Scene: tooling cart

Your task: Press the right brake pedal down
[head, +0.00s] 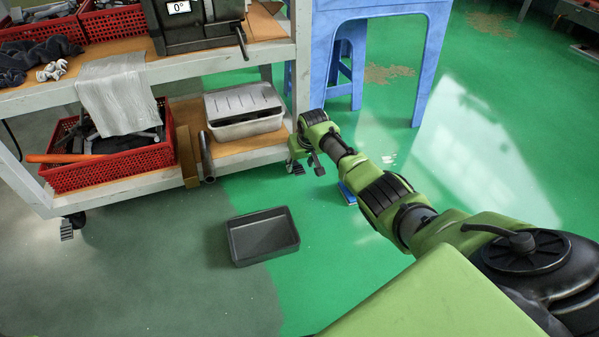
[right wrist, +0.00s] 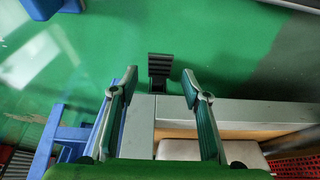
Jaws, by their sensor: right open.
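The right brake pedal (right wrist: 159,66) is a dark, ridged plate jutting out from the cart's corner over the green floor in the right wrist view. It lies just beyond my right gripper (right wrist: 158,79), roughly centred between the open fingertips, with no contact visible. In the head view my right gripper (head: 307,163) reaches down by the cart's lower right corner. It partly hides that corner, so the pedal is hard to make out there. The left brake pedal (head: 67,230) shows at the cart's left caster. My left gripper is out of view.
The cart's lower shelf (head: 235,153) holds a red basket (head: 110,172) and a metal tray (head: 243,127). A blue stool (head: 422,75) stands behind my right arm. A dark empty bin (head: 263,250) and a small blue object (head: 347,194) lie on the floor.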

